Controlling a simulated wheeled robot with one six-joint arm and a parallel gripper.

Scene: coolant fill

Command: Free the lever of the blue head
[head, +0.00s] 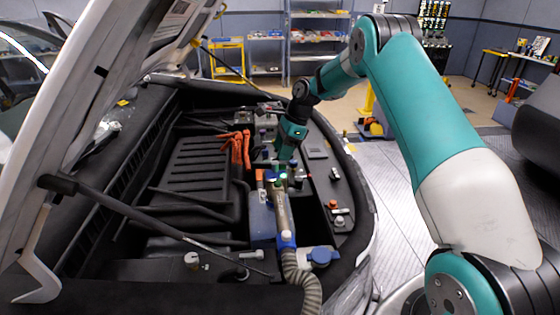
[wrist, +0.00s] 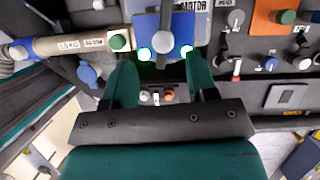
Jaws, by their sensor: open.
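In the wrist view a blue block (wrist: 147,24) with a round white knob (wrist: 163,42) lies just ahead of my fingertips. Two green lights glow at its lower edge. A beige tube (wrist: 68,45) with a green knob (wrist: 118,42) runs left from it to a blue collar. The tube also shows in the head view (head: 282,210), ending at a blue collar (head: 287,240) on a ribbed hose. My gripper (wrist: 161,80) is open, fingers apart with nothing between them; it points down over the tube's far end in the head view (head: 284,168). I cannot tell which part is the lever.
A blue cap (head: 320,256) sits right of the hose (head: 302,280). Orange cables (head: 241,148) stand left of my gripper. The raised hood (head: 85,90) and its strut (head: 140,218) bound the left side. Several knobs line the panel at right in the wrist view.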

